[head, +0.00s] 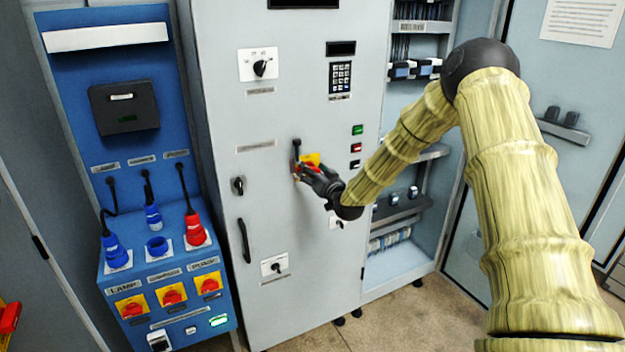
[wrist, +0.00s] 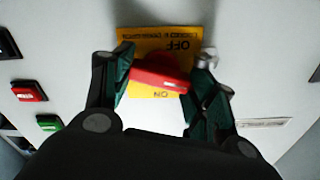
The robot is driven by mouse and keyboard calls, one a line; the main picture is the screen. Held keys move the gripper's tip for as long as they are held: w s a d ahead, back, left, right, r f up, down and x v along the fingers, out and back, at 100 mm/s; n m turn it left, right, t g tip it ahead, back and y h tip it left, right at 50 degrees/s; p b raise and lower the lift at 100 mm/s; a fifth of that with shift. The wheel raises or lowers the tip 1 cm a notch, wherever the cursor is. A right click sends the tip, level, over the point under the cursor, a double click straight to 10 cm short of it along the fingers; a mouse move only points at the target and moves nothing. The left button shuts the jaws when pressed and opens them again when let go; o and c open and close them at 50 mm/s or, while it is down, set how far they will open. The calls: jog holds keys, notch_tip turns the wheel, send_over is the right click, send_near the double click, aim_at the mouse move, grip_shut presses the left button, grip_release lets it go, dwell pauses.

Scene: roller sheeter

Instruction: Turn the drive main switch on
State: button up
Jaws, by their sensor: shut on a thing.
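The drive main switch has a red handle (wrist: 155,77) on a yellow plate (wrist: 160,40), which also shows on the grey cabinet door in the head view (head: 311,158). The plate reads OFF at the top and ON at the bottom of the wrist view, with the letters upside down. The handle lies crosswise, slightly tilted, between the two labels. My gripper (wrist: 158,72) is shut on the red handle, one finger at each end. In the head view my gripper (head: 306,171) partly covers the switch.
A small metal part (wrist: 208,58) is close to the right fingertip. A green button (head: 357,130) and red button (head: 356,147) are right of the switch. A black door handle (head: 244,240) is lower left. A blue socket panel (head: 130,170) with several plugs stands at left.

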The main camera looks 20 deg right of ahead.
jog(key=shift+d+f+m+b, duration=0.1)
jog(key=shift+m+b, duration=3.45)
jog(key=shift+b, duration=0.35)
jog(key=shift+d+f+m+b, duration=0.1)
jog(key=shift+m+b, duration=3.45)
jog(key=shift+b, duration=0.3)
jog(key=shift+r, duration=0.15)
jog(key=o, duration=1)
jog(key=shift+d, duration=0.1)
jog(key=shift+a, duration=0.2)
